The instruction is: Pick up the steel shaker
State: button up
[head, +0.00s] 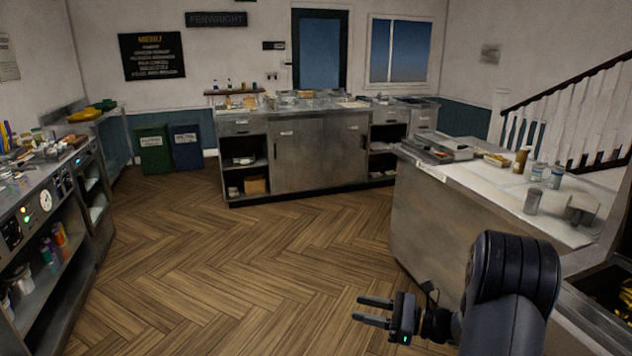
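A grey metallic cylinder (532,201), which looks like the steel shaker, stands upright near the front edge of the white-topped counter (480,182) at right. Two smaller pale containers, a left one (537,172) and a right one (556,177), stand behind it; their material is too small to tell. My gripper (357,309) is at the lower middle, over the wooden floor, left of the counter and well apart from the cylinder. Its two fingers are spread with nothing between them.
A brown bottle (520,161) and a grey tray (437,150) are farther back on the counter. A dark block-like holder (580,210) stands right of the cylinder. A steel cabinet (320,156) stands at the back and a cluttered range at left. The floor between is clear.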

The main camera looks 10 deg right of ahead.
aim_at(533, 196)
jog(key=i+z, duration=0.15)
jog(key=i, duration=0.35)
jog(key=i+j+z, duration=0.15)
jog(key=i, duration=0.35)
jog(key=i+j+z, duration=0.15)
jog(key=i, duration=0.4)
jog(key=i+l+z, duration=0.1)
jog(key=i+z, duration=0.15)
jog(key=z, duration=0.2)
jog(key=i+z, duration=0.25)
jog(key=z, duration=0.2)
jog(key=i+j+z, duration=0.1)
jog(key=i+z, duration=0.15)
jog(key=z, duration=0.2)
jog(key=i+j+z, duration=0.15)
jog(key=z, duration=0.3)
jog(key=i+j+z, duration=0.45)
jog(key=i, duration=0.2)
jog(key=l, duration=0.1)
